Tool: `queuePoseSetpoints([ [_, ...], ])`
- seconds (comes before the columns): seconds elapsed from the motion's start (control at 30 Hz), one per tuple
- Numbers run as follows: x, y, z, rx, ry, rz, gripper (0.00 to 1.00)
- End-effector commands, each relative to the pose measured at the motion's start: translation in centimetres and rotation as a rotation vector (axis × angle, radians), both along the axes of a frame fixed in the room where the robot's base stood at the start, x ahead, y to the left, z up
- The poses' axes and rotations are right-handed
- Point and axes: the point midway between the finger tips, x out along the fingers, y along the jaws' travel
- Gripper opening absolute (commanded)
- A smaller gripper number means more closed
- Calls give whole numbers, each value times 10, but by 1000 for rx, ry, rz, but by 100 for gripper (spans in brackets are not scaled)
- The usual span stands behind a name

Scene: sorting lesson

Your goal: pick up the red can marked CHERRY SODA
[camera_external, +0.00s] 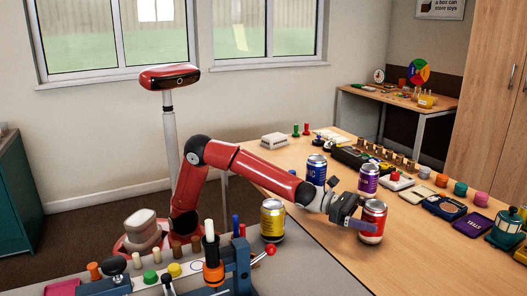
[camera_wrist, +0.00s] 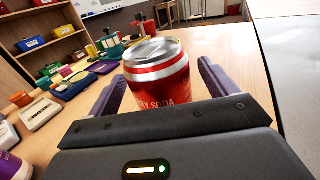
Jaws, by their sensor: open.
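The red can (camera_external: 373,222) stands upright on the wooden table, with a silver top. In the wrist view the red can (camera_wrist: 158,84) shows part of its label, ending in "RY SODA". My gripper (camera_external: 362,221) is at the can. In the wrist view its two purple-grey fingers (camera_wrist: 160,85) are apart, one on each side of the can. The gripper's dark palm bar hides the can's lower part.
A blue can (camera_external: 316,170) and a purple can (camera_external: 368,180) stand close behind my gripper. Several small pots and trays lie to the right. The table's front right is clear.

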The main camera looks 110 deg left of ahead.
Motion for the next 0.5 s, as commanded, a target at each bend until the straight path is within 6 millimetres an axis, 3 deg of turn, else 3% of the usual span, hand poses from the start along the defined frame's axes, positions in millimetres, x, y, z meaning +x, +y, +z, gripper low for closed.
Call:
queuePoseSetpoints([
  [0.23,2,0,-1,-1,0,0,85],
  [0.5,1,0,0,-1,0,0,49],
])
